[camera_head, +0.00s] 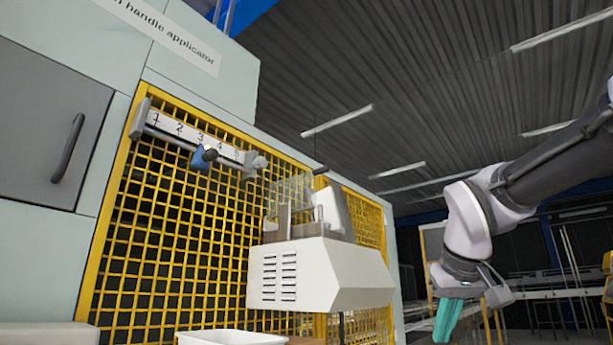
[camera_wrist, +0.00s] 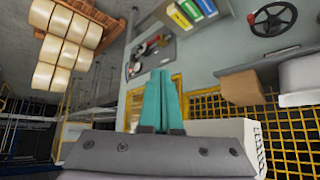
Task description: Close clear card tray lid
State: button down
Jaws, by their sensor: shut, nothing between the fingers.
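A white slotted housing (camera_head: 318,275) sticks out from the yellow mesh guard in the head view. On top of it is a small tray-like unit (camera_head: 290,226) with upright grey and brown parts. A faint see-through panel (camera_head: 292,190), which looks like the clear lid, stands raised above this unit; its exact edges are hard to make out. My gripper (camera_head: 447,322) has teal fingers, hangs well to the right of the housing and touches nothing. In the wrist view my gripper (camera_wrist: 161,98) shows its teal fingers together and empty. The lid cannot be made out in the wrist view.
A numbered rail (camera_head: 190,136) with a blue clamp (camera_head: 203,158) is fixed on the yellow mesh (camera_head: 165,230). A white bin (camera_head: 232,338) stands below. Stacked rolls (camera_wrist: 68,45) and a handwheel (camera_wrist: 272,18) show in the wrist view. Open air lies between my gripper and the housing.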

jog(key=w+a+r+n+t, duration=0.15)
jog(key=a+r+n, duration=0.25)
jog(key=r, duration=0.4)
jog(key=w+a+r+n+t, duration=0.1)
jog(key=a+r+n+t, duration=0.1)
jog(key=a+r+n, duration=0.4)
jog(key=s+a+r+n+t, duration=0.2)
jog(key=a+r+n, duration=0.15)
jog(key=r, duration=0.45)
jog(key=s+a+r+n+t+y, duration=0.1)
jog(key=s+a+r+n+t, duration=0.1)
jog(key=a+r, duration=0.35)
jog(key=s+a+r+n+t, duration=0.1)
jog(key=s+a+r+n, duration=0.15)
jog(key=r, duration=0.65)
send_near(318, 169)
jog(key=w+a, duration=0.3)
jog(key=shift+w+d+f, duration=0.25)
jog(key=shift+w+d, duration=0.3)
jog(key=shift+w, duration=0.15)
jog(key=shift+w+d+f, duration=0.2)
jog(key=shift+w+d, duration=0.3)
jog(key=shift+w, duration=0.25)
jog(key=shift+w+d+y, duration=0.1)
jog(key=shift+w+y, duration=0.05)
jog(key=shift+y, duration=0.15)
